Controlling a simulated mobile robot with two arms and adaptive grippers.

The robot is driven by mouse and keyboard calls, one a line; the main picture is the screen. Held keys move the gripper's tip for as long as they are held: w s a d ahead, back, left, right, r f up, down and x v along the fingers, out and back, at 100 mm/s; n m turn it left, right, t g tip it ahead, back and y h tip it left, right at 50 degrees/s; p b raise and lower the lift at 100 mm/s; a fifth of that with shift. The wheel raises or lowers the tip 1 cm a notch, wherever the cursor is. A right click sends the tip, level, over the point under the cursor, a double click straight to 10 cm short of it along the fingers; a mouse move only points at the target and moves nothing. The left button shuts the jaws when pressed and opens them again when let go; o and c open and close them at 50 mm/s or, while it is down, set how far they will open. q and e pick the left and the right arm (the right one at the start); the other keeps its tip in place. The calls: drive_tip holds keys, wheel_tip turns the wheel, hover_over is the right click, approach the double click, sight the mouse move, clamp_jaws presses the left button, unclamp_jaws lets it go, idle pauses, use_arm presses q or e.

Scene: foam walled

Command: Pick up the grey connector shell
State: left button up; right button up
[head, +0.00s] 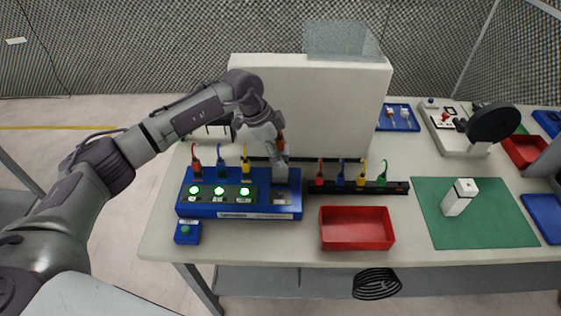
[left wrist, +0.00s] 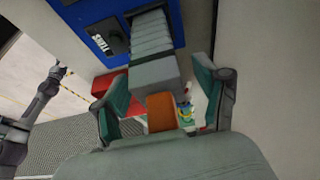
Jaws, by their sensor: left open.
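The grey connector shell (head: 281,172) stands upright at the right end of the blue panel (head: 240,213), above its unlit position. In the left wrist view the ribbed grey shell (left wrist: 153,72) runs from the blue panel (left wrist: 97,25) towards my palm, with an orange part (left wrist: 161,112) at its near end. My left gripper (head: 274,140) is at the top of the shell. In the left wrist view its teal-padded fingers (left wrist: 160,95) are open, one on each side of the shell, with gaps visible. My right gripper is not in view.
Red, blue and yellow plugs stand left of the shell behind three green lights. A black rail (head: 355,187) with several coloured plugs is to the right. A white wall (head: 310,105) rises close behind. A red tray (head: 357,230) and green mat (head: 475,215) lie right.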

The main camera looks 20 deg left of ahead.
sight(281, 138)
use_arm(q)
drive_tip(key=shift+s, duration=0.1)
drive_tip(key=c, duration=1.3)
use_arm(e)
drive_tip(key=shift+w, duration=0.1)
use_arm(q)
drive_tip(key=shift+r, duration=0.1)
drive_tip(key=shift+r+b, duration=0.6)
drive_tip(key=shift+r, duration=0.55)
drive_tip(key=shift+d+r+b, duration=0.1)
drive_tip(key=shift+r+b, duration=0.2)
drive_tip(key=shift+r, duration=0.55)
drive_tip(key=shift+d+r+b, duration=0.55)
drive_tip(key=shift+d+r, duration=0.6)
drive_tip(key=shift+d, duration=0.75)
drive_tip(key=shift+d+r+b, duration=0.6)
drive_tip(key=shift+d+r, duration=0.55)
drive_tip(key=shift+d, duration=0.8)
drive_tip(key=shift+d+r+b, duration=0.55)
drive_tip(key=shift+d+r, duration=0.6)
drive_tip(key=shift+d, duration=0.75)
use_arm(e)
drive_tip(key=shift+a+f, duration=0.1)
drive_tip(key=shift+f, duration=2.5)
